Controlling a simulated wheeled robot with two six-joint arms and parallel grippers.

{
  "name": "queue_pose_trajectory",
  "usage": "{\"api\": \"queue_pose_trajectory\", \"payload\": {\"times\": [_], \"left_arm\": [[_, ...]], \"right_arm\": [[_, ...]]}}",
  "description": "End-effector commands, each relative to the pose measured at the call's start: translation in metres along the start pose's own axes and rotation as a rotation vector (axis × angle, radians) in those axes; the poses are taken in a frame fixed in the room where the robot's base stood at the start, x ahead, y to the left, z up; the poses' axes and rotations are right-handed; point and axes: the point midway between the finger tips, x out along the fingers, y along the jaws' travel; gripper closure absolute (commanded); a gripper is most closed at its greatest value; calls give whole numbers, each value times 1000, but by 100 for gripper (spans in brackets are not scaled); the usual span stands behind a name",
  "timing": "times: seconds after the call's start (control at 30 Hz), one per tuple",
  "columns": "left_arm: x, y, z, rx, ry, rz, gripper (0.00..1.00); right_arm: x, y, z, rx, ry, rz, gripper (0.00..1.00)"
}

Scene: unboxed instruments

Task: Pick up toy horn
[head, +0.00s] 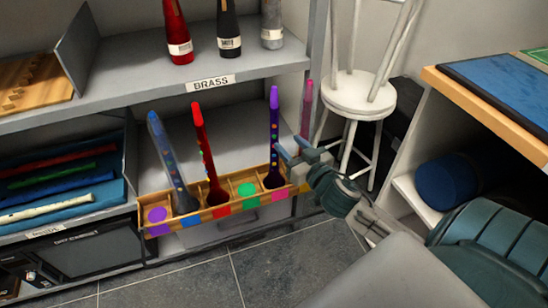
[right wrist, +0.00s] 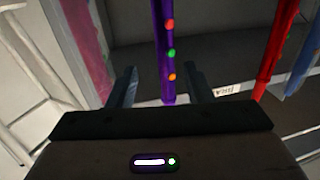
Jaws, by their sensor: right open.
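Several toy horns stand upright or slightly tilted in a wooden rack (head: 222,207) with coloured squares on its front: a blue horn (head: 168,160), a red horn (head: 205,150) and a purple horn (head: 273,140) with coloured dots. My right gripper (head: 291,148) is open beside the purple horn, just to its right. In the right wrist view the purple horn (right wrist: 169,45) rises straight ahead, lined up with the gap between the open fingers (right wrist: 160,85). I cannot tell whether it is between them or just beyond. My left gripper is out of view.
A pink horn (head: 307,108) stands behind my right gripper. A shelf labelled BRASS (head: 150,88) with bottle-shaped items lies above the rack. A white stool (head: 358,95) and a wooden-edged desk (head: 490,105) are at the right. Dark tiled floor (head: 275,265) is open in front.

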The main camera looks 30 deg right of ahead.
Motion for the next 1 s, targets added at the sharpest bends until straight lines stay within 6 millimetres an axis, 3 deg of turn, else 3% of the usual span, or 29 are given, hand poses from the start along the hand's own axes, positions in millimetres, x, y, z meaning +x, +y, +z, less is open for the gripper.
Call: {"api": "queue_pose_trajectory", "payload": {"times": [0.23,0.7,0.97,1.0], "left_arm": [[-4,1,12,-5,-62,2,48],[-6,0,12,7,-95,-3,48],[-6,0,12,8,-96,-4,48],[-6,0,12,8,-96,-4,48]], "right_arm": [[22,0,0,0,-1,2,54],[71,-8,2,1,-1,1,54],[74,-8,2,0,-3,1,54],[74,-8,2,0,-3,1,58]]}}
